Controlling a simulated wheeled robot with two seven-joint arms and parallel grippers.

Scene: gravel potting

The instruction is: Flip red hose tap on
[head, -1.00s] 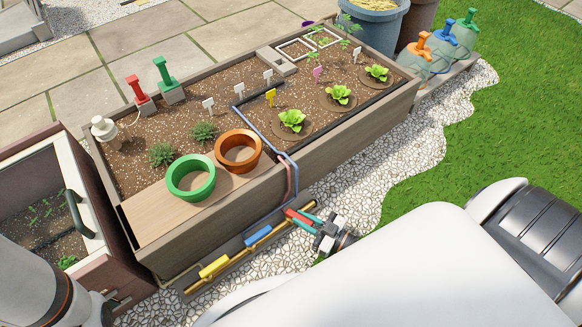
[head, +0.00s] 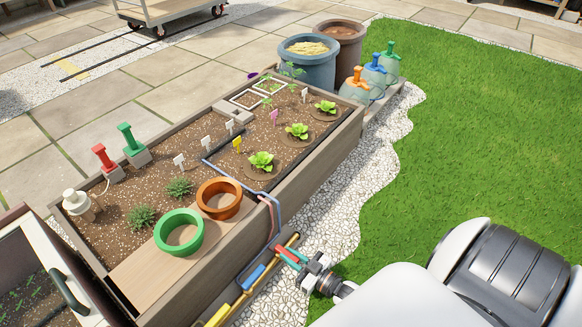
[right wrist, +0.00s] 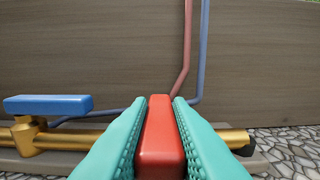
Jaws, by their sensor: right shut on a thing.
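The red hose tap's lever (head: 287,258) is at the upper right end of the brass pipe (head: 239,302), low beside the planter's long side. My right gripper (head: 292,255) is shut on this lever. In the right wrist view the red lever (right wrist: 160,140) lies between the two teal fingers (right wrist: 160,135) and points out from the pipe towards the camera. The tap's body is mostly hidden behind the lever and fingers. A red hose (right wrist: 187,45) runs up the planter wall behind it. My left gripper is out of view.
A blue lever (right wrist: 48,104) lies along the same pipe to the left, with a yellow lever (head: 217,315) further along. The wooden planter (head: 322,165) rises close behind the taps. White gravel (head: 345,215) and lawn (head: 480,130) lie open to the right.

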